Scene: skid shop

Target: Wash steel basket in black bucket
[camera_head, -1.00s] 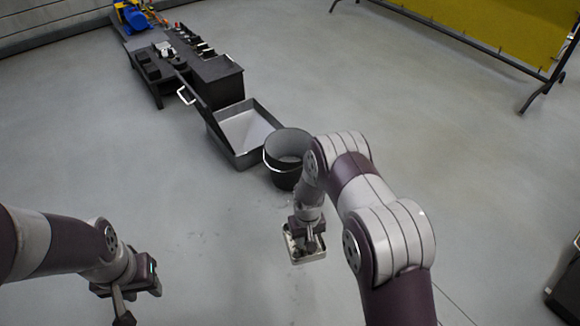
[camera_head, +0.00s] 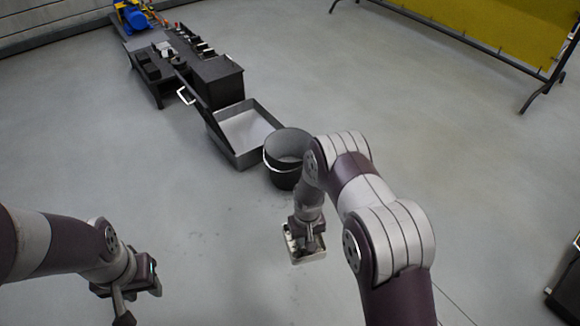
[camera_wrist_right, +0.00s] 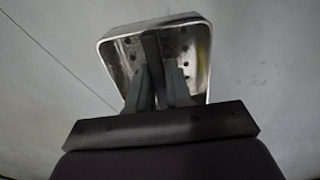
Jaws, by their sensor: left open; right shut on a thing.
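The steel basket (camera_head: 318,256) is a small, shiny box with holes. My right gripper (camera_head: 306,240) is shut on it and holds it in front of the bucket, apart from it. In the right wrist view the basket (camera_wrist_right: 196,62) sits around the fingers of the gripper (camera_wrist_right: 158,85), which grip a dark upright part inside it. The black bucket (camera_head: 282,175) stands upright on the floor, beyond the basket; its near right side is partly behind my right arm. My left gripper (camera_head: 125,302) is open and empty at the lower left, far from both.
A grey open tray (camera_head: 243,130) stands beside the bucket, up and left. Behind it is a dark bench (camera_head: 218,82) with small items and a blue machine (camera_head: 132,16). A yellow screen (camera_head: 500,30) stands at upper right. The floor around the basket is clear.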

